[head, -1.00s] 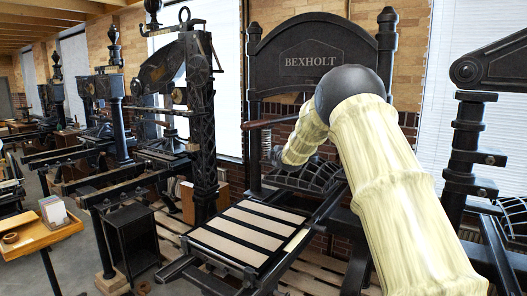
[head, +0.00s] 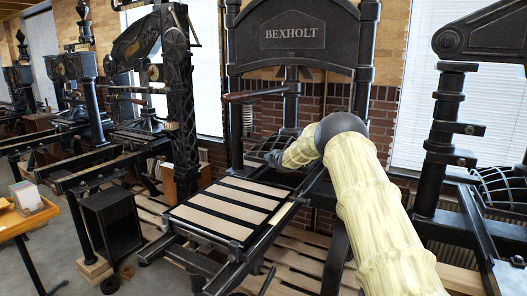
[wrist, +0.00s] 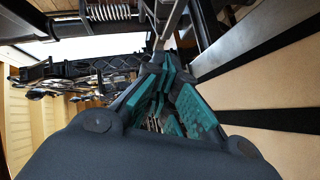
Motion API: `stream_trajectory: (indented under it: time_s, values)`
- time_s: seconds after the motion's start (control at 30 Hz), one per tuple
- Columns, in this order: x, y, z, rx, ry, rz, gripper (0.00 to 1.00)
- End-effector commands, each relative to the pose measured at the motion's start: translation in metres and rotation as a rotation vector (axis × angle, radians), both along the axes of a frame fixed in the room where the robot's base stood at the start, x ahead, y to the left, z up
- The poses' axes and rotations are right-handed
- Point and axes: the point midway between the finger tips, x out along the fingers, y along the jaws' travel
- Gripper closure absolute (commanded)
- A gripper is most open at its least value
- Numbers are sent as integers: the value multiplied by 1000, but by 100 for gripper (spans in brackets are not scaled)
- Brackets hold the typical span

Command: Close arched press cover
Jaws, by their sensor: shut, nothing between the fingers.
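The press marked BEXHOLT (head: 292,33) stands ahead in the head view. Its flat bed (head: 228,198), with pale strips and dark bars, lies in front of the frame; the bed also fills the right of the wrist view (wrist: 275,80). A dark ribbed part, seemingly the arched cover (head: 264,146), shows behind the bed's far end, mostly hidden by my arm. My gripper (head: 272,159) is at the bed's far end, close by this part; contact cannot be told. In the wrist view my gripper (wrist: 165,75) is shut and empty, its teal pads together.
A second press (head: 448,140) stands close on the right, with its own ribbed arched part (head: 494,186). More presses (head: 170,90) line the left. A wooden side table (head: 22,215) is at the lower left. A brick wall is behind.

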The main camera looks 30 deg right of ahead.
Motion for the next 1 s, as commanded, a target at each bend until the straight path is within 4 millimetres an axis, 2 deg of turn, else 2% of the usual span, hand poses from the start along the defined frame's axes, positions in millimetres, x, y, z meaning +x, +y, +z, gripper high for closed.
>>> stream_trajectory:
  time_s: [0.03,0.1,0.4,0.5,0.7,1.0]
  values:
    - [1,-6,-24,-3,3,0,100]
    - [2,-12,-44,-2,3,-1,100]
    - [6,-24,-107,-3,1,1,100]
    - [7,-25,-121,-1,0,1,100]
    - [7,-25,-135,-1,0,2,100]
    - [6,-27,-139,-1,-1,0,100]
